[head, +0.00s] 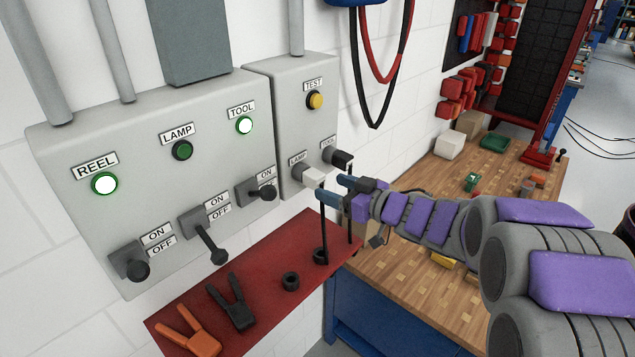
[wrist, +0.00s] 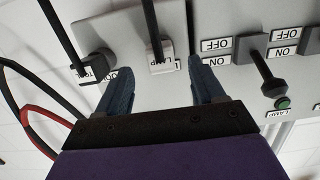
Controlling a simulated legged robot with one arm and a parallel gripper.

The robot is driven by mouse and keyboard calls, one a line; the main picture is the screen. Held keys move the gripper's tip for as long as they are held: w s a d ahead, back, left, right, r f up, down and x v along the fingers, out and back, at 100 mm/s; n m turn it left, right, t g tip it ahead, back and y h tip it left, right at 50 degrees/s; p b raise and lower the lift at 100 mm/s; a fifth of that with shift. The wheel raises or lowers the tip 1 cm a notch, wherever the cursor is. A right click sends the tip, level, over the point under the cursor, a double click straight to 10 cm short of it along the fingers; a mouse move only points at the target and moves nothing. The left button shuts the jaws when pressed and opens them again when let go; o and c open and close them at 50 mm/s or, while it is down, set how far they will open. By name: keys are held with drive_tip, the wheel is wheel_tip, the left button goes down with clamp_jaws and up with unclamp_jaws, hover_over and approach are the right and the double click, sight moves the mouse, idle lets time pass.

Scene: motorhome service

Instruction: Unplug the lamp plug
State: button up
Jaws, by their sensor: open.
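The lamp plug (head: 311,176) is a pale block with a dark cable hanging down, seated in the socket under the LAMP label on the small grey box. It also shows in the wrist view (wrist: 161,54). My gripper (head: 331,187) is open in front of it. In the wrist view my gripper's blue fingers (wrist: 160,68) stand on either side of the plug, with gaps between; contact does not show. The black tool plug (head: 341,159) sits just right of it and also shows in the wrist view (wrist: 97,66).
The LAMP light (head: 182,150) is unlit; the REEL (head: 104,184) and TOOL (head: 244,126) lights glow. The lamp lever (head: 206,240) hangs down. A red shelf (head: 262,300) with clamps juts out below. A wooden bench (head: 405,262) lies beyond on the right.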

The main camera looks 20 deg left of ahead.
sight(322, 183)
drive_tip(key=x, duration=0.6)
drive_tip(key=shift+w+a+r, duration=0.1)
drive_tip(key=shift+c, duration=0.4)
clamp_jaws()
idle(0.5)
drive_tip(key=shift+d, duration=0.3)
drive_tip(key=shift+d, duration=0.1)
drive_tip(key=shift+s+d, duration=0.25)
drive_tip(key=shift+d, duration=0.1)
idle(0.3)
